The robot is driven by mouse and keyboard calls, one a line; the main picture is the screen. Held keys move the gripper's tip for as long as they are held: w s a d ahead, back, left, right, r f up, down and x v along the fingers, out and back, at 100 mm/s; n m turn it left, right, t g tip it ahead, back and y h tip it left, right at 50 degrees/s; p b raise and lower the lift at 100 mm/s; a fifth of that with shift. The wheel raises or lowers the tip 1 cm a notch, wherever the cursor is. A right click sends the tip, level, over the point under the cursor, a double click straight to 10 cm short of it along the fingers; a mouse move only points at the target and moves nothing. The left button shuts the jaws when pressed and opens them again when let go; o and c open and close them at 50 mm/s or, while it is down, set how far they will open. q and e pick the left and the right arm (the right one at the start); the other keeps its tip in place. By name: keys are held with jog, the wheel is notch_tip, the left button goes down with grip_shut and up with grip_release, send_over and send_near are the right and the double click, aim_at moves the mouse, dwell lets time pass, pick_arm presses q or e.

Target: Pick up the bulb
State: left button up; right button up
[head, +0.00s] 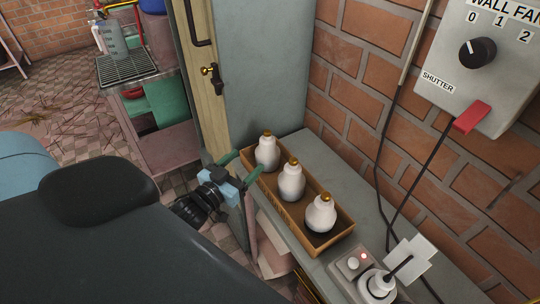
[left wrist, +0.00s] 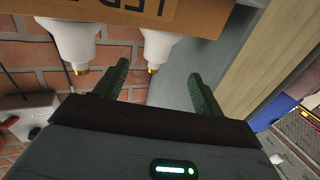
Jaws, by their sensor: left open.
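Three white bulbs with gold caps stand cap-up in a row in a brown cardboard box (head: 338,239): a far one (head: 267,155), a middle one (head: 291,184) and a near one (head: 320,216). My left gripper (head: 241,167) is open at the box's far left side, beside the far bulb, its green fingers pointing toward it. In the left wrist view, which is upside down, the far bulb (left wrist: 158,47) is ahead between the open fingertips (left wrist: 158,68), with nothing gripped. Another bulb (left wrist: 70,42) is to the left. My right gripper is out of view.
The box stands on a narrow grey ledge (head: 318,150) along the brick wall. A grey cabinet (head: 262,70) rises just behind the far bulb.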

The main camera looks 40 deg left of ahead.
aim_at(263, 151)
pick_arm(q)
jog(key=shift+w+a, duration=0.1)
jog(key=shift+w, duration=0.75)
jog(key=shift+w+d+f+p, duration=0.1)
jog(key=shift+w+d+f, duration=0.05)
jog(key=shift+w, duration=0.85)
jog(key=shift+w+d+f+p, duration=0.1)
jog(key=shift+w, duration=0.95)
jog(key=shift+w+d+f+p, duration=0.1)
jog(key=shift+w+d+f, duration=0.05)
jog(key=shift+w, duration=0.85)
jog(key=shift+c, duration=0.4)
jog(key=c, duration=0.9)
